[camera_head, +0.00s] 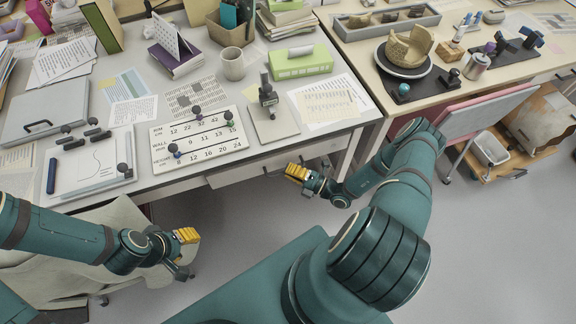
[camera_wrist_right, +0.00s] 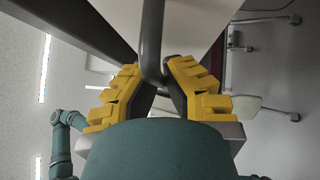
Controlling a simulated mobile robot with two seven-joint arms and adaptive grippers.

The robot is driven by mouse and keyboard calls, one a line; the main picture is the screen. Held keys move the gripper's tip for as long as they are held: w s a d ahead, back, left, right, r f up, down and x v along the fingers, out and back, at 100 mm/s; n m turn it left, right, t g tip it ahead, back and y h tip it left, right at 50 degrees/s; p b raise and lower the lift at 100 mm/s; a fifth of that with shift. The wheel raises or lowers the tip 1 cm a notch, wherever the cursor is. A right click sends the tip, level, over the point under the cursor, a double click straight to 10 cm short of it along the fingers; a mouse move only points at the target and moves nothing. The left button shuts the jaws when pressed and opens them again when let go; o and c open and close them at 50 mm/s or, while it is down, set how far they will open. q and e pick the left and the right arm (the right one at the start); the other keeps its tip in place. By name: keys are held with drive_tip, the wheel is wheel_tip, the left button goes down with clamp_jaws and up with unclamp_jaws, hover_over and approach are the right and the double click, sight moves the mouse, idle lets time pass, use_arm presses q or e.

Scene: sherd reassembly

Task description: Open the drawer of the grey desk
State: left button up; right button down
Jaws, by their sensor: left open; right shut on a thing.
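The grey desk (camera_head: 245,155) spans the left and middle of the head view. Its pale drawer front (camera_head: 235,177) shows below the front edge. My right gripper (camera_head: 296,173) is at the drawer front. In the right wrist view my right gripper (camera_wrist_right: 157,88) has its yellow fingers shut on a grey bar-shaped handle (camera_wrist_right: 152,35), which passes between the fingertips. The handle is hidden in the head view. The drawer looks flush or nearly so under the desktop; I cannot tell exactly. My left gripper (camera_head: 187,238) is open and empty, left of the drawer.
A chair (camera_head: 125,215) stands under the left part of the desk, close to my left gripper. The desktop holds a number board (camera_head: 198,140), a mug (camera_head: 232,64) and papers. A second desk (camera_head: 365,50) stands at the right. The floor before the drawer is clear.

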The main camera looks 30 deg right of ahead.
drive_tip(key=s+a, duration=0.3)
drive_tip(key=s, duration=0.9)
drive_tip(key=s+a+b, duration=0.1)
drive_tip(key=s+a, duration=0.2)
drive_tip(key=s, duration=0.8)
drive_tip(key=shift+s, duration=0.4)
drive_tip(key=shift+r, duration=0.1)
drive_tip(key=c, duration=1)
unclamp_jaws()
drive_tip(key=shift+c, duration=0.2)
drive_tip(key=v, duration=1.2)
